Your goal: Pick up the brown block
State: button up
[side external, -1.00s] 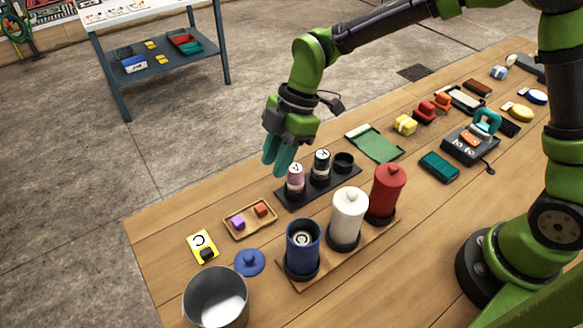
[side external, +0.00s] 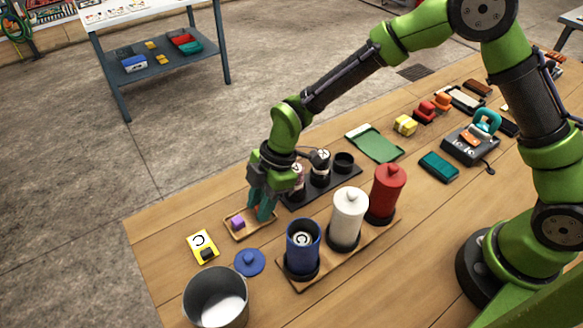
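A small wooden tray (side external: 236,236) lies at the left part of the table. A purple block (side external: 238,222) sits in its left half. My gripper (side external: 259,211) is down at the tray's right half, with its teal fingers pointing down. The reddish-brown block seen there earlier is now hidden by the fingers. I cannot tell whether the fingers are closed on it or only around it.
A black stand with bottles (side external: 319,180) is close to the right of my gripper. Blue, white (side external: 347,213) and red canisters stand on a board in front. A yellow card (side external: 202,246), a blue lid (side external: 249,262) and a metal pot (side external: 216,297) are nearby.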

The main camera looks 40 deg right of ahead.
grip_shut()
jog(key=shift+r, duration=0.1)
